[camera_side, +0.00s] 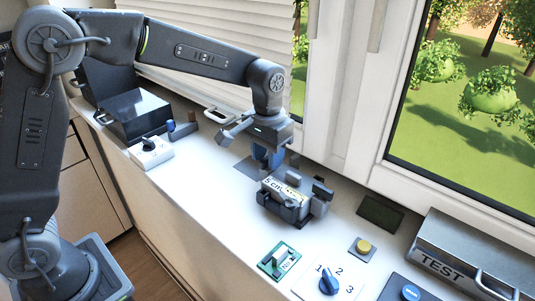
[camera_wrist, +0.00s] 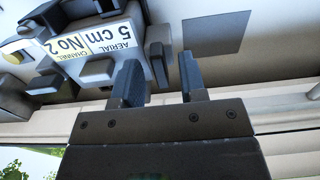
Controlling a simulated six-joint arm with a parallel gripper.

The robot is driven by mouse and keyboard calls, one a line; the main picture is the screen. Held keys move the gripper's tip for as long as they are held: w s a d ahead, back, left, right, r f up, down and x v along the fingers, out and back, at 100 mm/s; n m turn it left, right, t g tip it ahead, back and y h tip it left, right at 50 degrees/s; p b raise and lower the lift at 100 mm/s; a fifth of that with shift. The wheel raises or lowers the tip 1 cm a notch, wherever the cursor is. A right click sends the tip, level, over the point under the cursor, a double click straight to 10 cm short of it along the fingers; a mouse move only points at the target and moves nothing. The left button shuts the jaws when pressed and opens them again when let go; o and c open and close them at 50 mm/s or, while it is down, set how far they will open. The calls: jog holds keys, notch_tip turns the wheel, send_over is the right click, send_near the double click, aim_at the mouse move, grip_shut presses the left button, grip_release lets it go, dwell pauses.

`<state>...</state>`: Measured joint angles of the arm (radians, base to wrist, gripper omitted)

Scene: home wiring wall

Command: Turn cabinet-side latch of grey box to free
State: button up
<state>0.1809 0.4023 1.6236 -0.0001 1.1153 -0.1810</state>
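The grey box (camera_side: 286,200) lies on the white sill with its "5 cm" label up. In the wrist view the box (camera_wrist: 100,70) reads "AERIAL 5 cm CHANNEL No2". A dark grey upright block, seemingly a latch (camera_wrist: 158,50), stands at the box's end nearest my gripper. Another dark block (camera_side: 322,190) stands at the box's right end in the side view. I cannot tell which latch is cabinet-side. My gripper (camera_side: 268,160) is at the box's far left end. Its two blue-grey fingers are apart (camera_wrist: 158,75), with the block between them in the picture; contact is unclear.
A black box (camera_side: 133,113) and white switch (camera_side: 150,152) stand left. The window frame rises behind.

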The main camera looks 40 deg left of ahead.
aim_at(265, 158)
notch_tip(265, 158, up, 14)
dwell(0.6)
jog(key=s+a+t, duration=0.3)
jog(key=s+a, duration=0.2)
jog(key=s, duration=0.8)
jog(key=s+a+f+t, duration=0.2)
jog(key=s+f, duration=0.4)
jog(key=s, duration=0.4)
jog(key=shift+a+f+t, duration=0.2)
jog(key=shift+a+t, duration=0.1)
jog(key=shift+a, duration=0.2)
